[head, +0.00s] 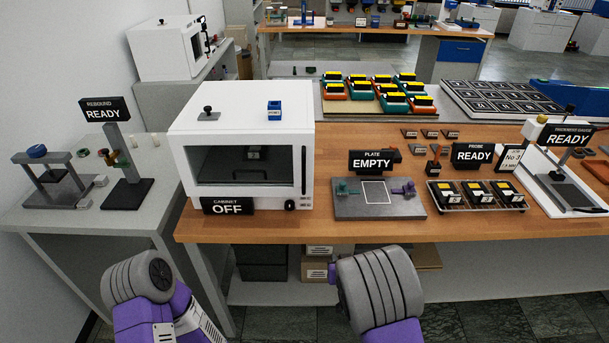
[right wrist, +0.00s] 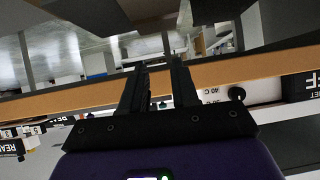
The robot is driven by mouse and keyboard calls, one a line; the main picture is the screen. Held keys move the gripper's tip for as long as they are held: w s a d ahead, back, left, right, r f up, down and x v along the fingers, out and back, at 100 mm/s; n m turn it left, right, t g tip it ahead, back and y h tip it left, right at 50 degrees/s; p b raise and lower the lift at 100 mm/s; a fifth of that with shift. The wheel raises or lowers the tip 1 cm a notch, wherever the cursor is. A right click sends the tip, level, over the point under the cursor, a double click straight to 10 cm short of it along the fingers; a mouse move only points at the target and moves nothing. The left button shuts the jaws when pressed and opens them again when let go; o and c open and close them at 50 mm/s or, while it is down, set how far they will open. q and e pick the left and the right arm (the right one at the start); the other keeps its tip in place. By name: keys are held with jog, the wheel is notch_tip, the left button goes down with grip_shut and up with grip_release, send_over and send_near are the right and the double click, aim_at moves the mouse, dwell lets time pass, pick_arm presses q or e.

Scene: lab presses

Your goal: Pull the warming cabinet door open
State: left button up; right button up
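The white warming cabinet (head: 235,106) stands on the wooden bench at left of centre in the head view. Its dark glass door (head: 240,168) looks closed, and a dark upright bar handle (head: 304,170) runs along the door's right side. A sign reading OFF (head: 228,206) stands before it. In the right wrist view the cabinet's dark knob (right wrist: 236,93) shows upside down at right; I cannot make out the handle there. My right gripper (right wrist: 158,64) has its two fingers apart with nothing visible between them. My left gripper is out of view; only arm links show in the head view.
The bench edge (right wrist: 80,97) crosses behind my right fingers in the wrist view. A grey plate fixture (head: 345,210) stands right of the cabinet. A grey side table (head: 60,215) with a rebound stand is at left. A blue block (head: 274,110) sits on the cabinet top.

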jog(key=w+a+r+n+t+y, duration=0.1)
jog(key=w+a+r+t, duration=0.15)
jog(key=r, duration=0.35)
jog(key=w+a+r+t, duration=0.1)
jog(key=w+a+r, duration=0.15)
jog(key=r, duration=0.45)
jog(key=n+t+y, duration=0.1)
jog(key=t+y, duration=0.1)
jog(key=t, duration=0.1)
send_near(304, 175)
jog(key=w, duration=0.3)
jog(key=shift+w+a+r+b, duration=0.15)
jog(key=shift+w+a, duration=0.2)
jog(key=shift+w, duration=0.85)
jog(key=shift+w+a+f+b, duration=0.1)
jog(key=shift+w+a, duration=0.25)
jog(key=shift+w, duration=0.9)
jog(key=shift+w+a+r+b, duration=0.15)
jog(key=shift+w+a, duration=0.2)
jog(key=shift+w, duration=0.85)
jog(key=shift+c, duration=0.3)
grip_shut()
